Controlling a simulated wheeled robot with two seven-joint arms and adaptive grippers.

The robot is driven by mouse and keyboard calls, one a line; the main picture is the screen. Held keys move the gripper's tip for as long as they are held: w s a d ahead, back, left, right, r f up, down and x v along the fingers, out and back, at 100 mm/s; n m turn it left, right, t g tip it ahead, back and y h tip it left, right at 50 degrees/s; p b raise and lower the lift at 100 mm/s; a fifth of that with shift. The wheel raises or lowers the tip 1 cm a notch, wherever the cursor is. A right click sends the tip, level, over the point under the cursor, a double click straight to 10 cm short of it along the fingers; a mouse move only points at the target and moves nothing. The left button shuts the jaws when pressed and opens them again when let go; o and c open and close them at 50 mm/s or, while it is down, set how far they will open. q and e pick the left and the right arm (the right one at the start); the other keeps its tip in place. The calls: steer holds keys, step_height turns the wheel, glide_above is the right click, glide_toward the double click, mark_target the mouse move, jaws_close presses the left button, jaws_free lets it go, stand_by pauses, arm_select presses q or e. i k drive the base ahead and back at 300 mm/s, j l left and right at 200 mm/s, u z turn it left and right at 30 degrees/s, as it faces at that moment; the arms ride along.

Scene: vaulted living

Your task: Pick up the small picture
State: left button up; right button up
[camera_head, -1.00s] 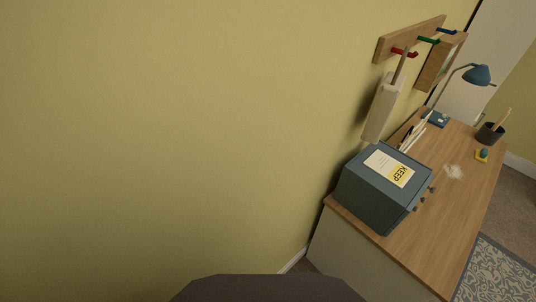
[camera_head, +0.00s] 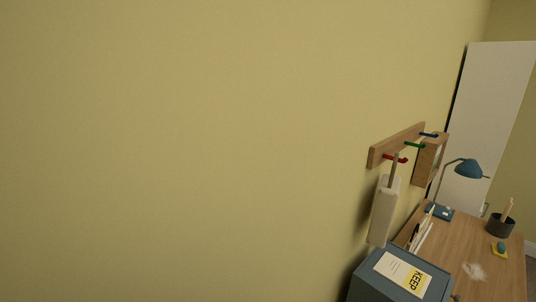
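A small wood-framed piece (camera_head: 426,164), which looks like the small picture, hangs at the far end of a wooden peg rail (camera_head: 380,152) on the yellow wall. I see it at a steep angle, so its face is mostly hidden. The rail has red, green and blue pegs. The frame hangs near the green and blue pegs; I cannot tell from which. Neither of my grippers is in view.
A pale, long-handled object (camera_head: 384,212) hangs by the red peg. Below are a blue-grey box (camera_head: 366,285) with a KEEP label and a wooden desk (camera_head: 455,245) with a blue lamp (camera_head: 467,169), dark cup (camera_head: 500,226) and yellow item (camera_head: 499,251). Bare wall fills the left.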

mark_target(410, 245)
steer(key=l+z, duration=0.15)
steer(key=z, duration=0.25)
steer(key=l+z, duration=0.1)
steer(key=z, duration=0.25)
steer(key=l+z, duration=0.15)
steer(key=z, duration=0.25)
steer(key=l+u, duration=0.2)
steer(key=l, duration=0.35)
steer(key=i, duration=0.05)
